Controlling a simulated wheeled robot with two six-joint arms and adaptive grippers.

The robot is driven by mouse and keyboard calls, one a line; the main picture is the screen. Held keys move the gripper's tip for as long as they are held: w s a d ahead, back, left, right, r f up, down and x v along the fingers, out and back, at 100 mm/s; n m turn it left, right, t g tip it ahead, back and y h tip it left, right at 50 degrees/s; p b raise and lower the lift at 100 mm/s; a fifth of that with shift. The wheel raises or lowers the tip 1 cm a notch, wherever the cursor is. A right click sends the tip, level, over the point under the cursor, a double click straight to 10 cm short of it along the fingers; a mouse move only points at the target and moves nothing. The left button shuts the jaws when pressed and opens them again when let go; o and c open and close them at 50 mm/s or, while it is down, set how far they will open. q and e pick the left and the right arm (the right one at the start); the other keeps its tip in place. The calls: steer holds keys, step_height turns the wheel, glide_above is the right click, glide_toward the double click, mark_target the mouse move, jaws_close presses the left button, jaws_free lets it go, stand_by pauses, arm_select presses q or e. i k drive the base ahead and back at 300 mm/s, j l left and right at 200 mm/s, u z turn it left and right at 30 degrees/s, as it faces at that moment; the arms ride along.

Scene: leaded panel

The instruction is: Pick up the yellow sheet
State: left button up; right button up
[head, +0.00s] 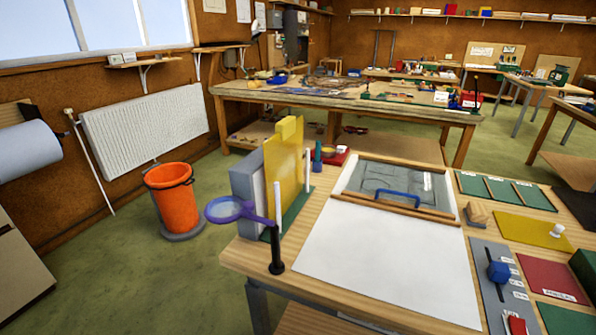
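A yellow sheet (284,172) stands upright near the left end of the near table (245,258). A pale yellow block-like piece (289,129) is at its top edge. The sheet is next to a grey upright block (243,184), above a green base (297,208). A white upright post (307,170) stands by its right side. Neither of my grippers is in view.
A large white sheet (380,255) covers the middle of the near table, with a framed panel (400,182) and blue handle behind it. A flat yellow mat (528,229) lies at the right. An orange bucket (172,205) stands on the floor at left.

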mark_target(282, 151)
steer(key=l+z, duration=0.2)
steer(key=z, duration=0.15)
steer(key=l+z, duration=0.2)
steer(key=z, duration=0.15)
steer(key=l+z, duration=0.2)
steer(key=z, duration=0.15)
